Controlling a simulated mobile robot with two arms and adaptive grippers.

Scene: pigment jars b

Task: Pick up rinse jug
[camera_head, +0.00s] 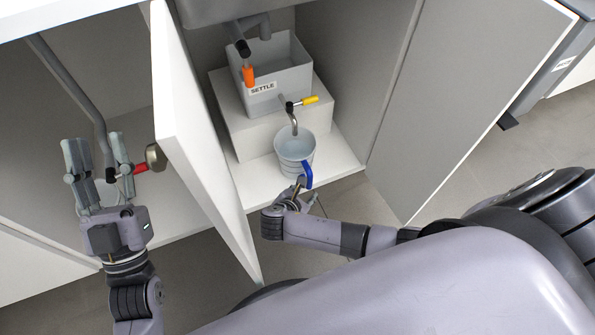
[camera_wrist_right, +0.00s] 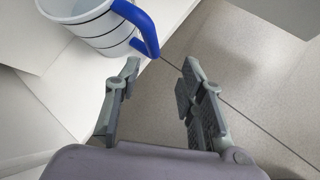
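The rinse jug (camera_head: 294,150), pale with dark bands and a blue handle (camera_head: 307,174), stands upright on the cabinet shelf under a small tap with a yellow lever (camera_head: 310,100). Its handle faces my right gripper (camera_head: 305,196). The jug's lower side and handle also show at the upper left of the right wrist view (camera_wrist_right: 92,28). My right gripper is open and empty, its fingertips (camera_wrist_right: 160,72) apart and just short of the handle. My left gripper (camera_head: 97,150) is open and empty in the left compartment, beside a red-handled valve (camera_head: 142,168).
A grey box labelled SETTLE (camera_head: 290,82) sits on a white step (camera_head: 243,140) behind the jug. An open cabinet door (camera_head: 195,125) stands between my two grippers. Another open door (camera_head: 455,90) stands to the right. The floor in front of the shelf is clear.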

